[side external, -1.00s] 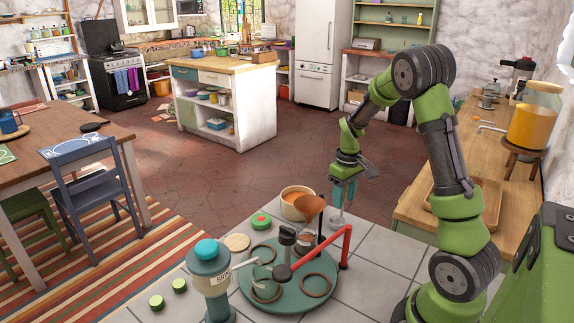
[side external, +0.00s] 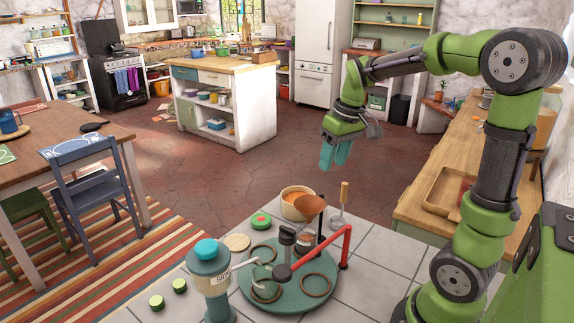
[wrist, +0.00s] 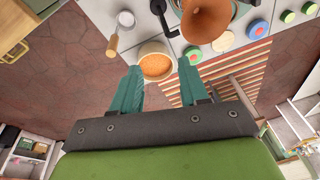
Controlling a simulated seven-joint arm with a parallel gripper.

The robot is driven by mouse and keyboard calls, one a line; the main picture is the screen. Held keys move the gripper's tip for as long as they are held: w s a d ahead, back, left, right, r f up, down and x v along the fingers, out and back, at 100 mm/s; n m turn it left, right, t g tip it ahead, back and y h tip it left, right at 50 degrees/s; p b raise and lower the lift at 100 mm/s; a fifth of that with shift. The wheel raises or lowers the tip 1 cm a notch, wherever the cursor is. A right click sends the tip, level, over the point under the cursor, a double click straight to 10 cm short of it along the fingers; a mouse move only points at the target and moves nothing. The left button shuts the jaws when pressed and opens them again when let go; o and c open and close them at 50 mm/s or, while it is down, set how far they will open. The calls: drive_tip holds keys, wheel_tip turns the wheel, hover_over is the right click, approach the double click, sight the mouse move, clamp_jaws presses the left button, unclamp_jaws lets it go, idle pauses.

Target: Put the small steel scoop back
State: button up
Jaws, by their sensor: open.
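The scoop (side external: 344,196) has a pale wooden handle and a small light metal end. My gripper (side external: 332,165) is open and empty, raised above and behind the bowl and scoop. In the wrist view its teal fingers (wrist: 159,70) are spread, with the bowl showing between them.
A copper funnel (side external: 311,206) stands beside the bowl over a round green base (side external: 290,300) with a red arm (side external: 335,247). A blue-topped grinder-like jar (side external: 208,268) stands at front left. Green-topped lids (side external: 157,301) lie on the tiles. A wooden tray (side external: 436,201) is on the right counter.

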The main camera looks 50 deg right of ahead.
drive_tip(key=s+a+r+t, duration=0.1)
drive_tip(key=s+a, duration=0.3)
drive_tip(key=a, duration=0.5)
drive_tip(key=s+a+r+m+t+y, duration=0.1)
drive_tip(key=s+a+t, duration=0.2)
drive_tip(key=a, duration=0.5)
drive_tip(key=shift+s+a+t+y, duration=0.3)
drive_tip(key=shift+s+a+t, duration=0.1)
drive_tip(key=shift+s, duration=0.4)
